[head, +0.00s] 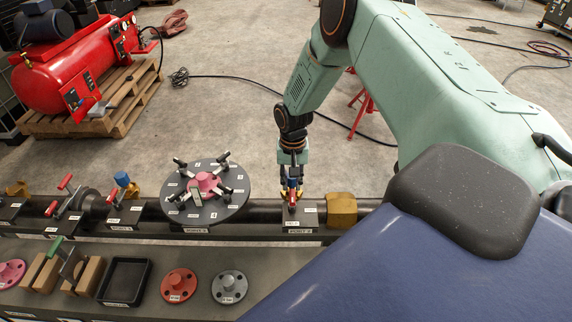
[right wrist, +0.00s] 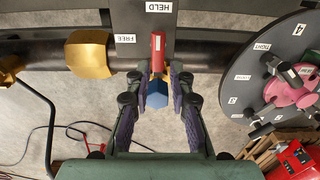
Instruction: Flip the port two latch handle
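The port two block (head: 300,221) sits on the dark pipe, right of the round spool. Its red latch handle (head: 292,196) stands up from it, partly hidden by my right gripper (head: 291,172). In the right wrist view the red handle (right wrist: 157,52) extends from the grey plate (right wrist: 135,22) marked HELD and FREE. It is beside FREE and in line with HELD. A blue hexagonal piece (right wrist: 157,95) lies between the finger pads of my right gripper (right wrist: 157,78). The fingers are apart, with visible gaps on both sides. My left gripper is not in view.
The dark flanged spool (head: 232,203) with pink hub stands left of port two. A gold block (head: 341,209) is close on its right. The front shelf holds a black tray (head: 104,283), a red disc (head: 179,286) and a grey disc (head: 229,288). A red compressor stands behind.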

